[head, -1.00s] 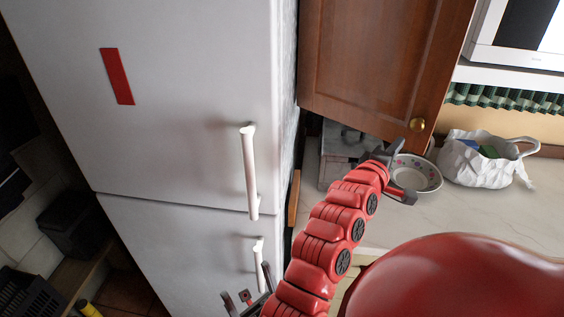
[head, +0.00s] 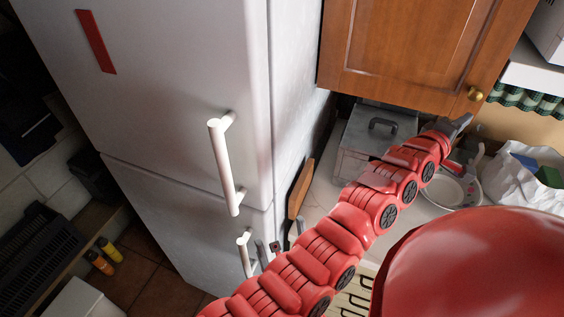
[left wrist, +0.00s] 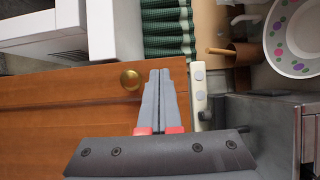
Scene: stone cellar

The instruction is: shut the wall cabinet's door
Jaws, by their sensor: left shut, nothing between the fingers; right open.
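The wall cabinet's brown wooden door (head: 405,48) hangs at the top of the head view, with a round brass knob (head: 475,94) near its lower right corner. Its upper part is out of frame, and I cannot tell whether it sits flush. My left gripper (head: 463,121) is shut and empty, just below the knob at the door's lower edge. In the left wrist view the closed fingers (left wrist: 161,74) overlap the door (left wrist: 60,120) beside the knob (left wrist: 130,79); contact is unclear. My right gripper (head: 268,248) is open, low by the fridge, and partly hidden.
A white fridge (head: 160,90) with long handles stands left of the cabinet. Below the door are a grey metal box (head: 365,140), a patterned bowl (head: 447,192) and a white bag (head: 515,180) on the counter. A microwave (left wrist: 40,35) is beside the door.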

